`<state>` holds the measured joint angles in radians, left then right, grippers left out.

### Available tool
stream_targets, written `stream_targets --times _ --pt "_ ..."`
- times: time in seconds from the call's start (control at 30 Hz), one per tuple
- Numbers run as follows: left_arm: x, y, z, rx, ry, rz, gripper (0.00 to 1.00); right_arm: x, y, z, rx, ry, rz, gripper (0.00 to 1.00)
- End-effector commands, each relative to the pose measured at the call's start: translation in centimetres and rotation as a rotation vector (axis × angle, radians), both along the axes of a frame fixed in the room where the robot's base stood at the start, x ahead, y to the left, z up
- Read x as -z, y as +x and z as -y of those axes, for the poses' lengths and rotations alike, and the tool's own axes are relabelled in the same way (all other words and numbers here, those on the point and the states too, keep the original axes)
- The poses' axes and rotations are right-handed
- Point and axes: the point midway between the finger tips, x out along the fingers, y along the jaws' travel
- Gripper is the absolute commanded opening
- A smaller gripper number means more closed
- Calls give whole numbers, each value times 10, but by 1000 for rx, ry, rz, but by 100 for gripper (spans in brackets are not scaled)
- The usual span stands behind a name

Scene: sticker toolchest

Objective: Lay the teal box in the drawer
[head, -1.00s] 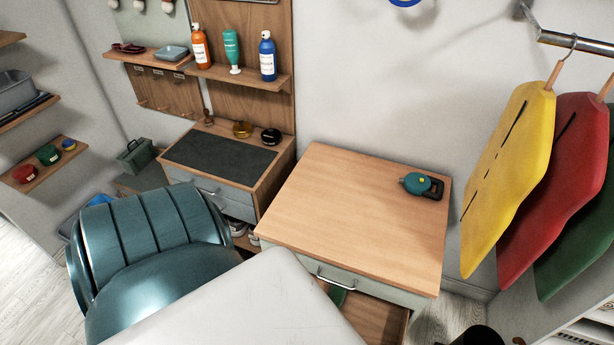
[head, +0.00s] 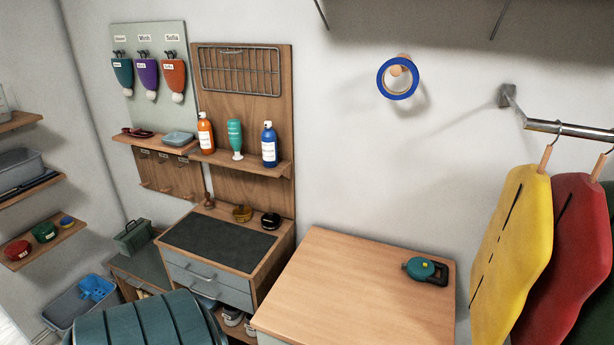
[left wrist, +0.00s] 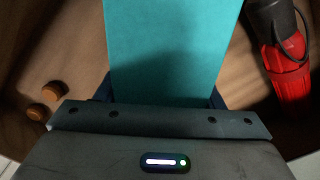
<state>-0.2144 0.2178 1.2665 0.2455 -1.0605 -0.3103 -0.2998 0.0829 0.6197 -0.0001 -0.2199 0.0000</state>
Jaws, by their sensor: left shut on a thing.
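The teal box (left wrist: 172,45) fills the upper middle of the left wrist view. My left gripper (left wrist: 162,95) is shut on the box's near end, with a dark finger edge on each side. A brown wooden surface (left wrist: 70,50) lies beyond the box; I cannot tell whether the box touches it or is above it. The grey toolchest with the wooden top (head: 350,290) stands at the lower middle of the head view. Its open drawer is out of the head view now. My right gripper is in no view.
A red and black torch (left wrist: 283,65) lies right of the box, and two small orange-brown round things (left wrist: 50,92) lie left.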

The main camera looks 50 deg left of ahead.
Motion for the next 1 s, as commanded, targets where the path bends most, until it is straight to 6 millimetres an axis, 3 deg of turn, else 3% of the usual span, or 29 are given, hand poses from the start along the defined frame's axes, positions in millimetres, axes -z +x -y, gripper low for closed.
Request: stream_targets --times 0.43,0.47,0.57,1.0 --pt "9 0 0 0 0 1 11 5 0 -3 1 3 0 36" --pt "9 0 0 0 0 1 66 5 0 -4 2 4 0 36" --pt "8 0 0 0 0 1 85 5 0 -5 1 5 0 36" --pt "1 0 -1 0 1 0 87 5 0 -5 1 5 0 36"
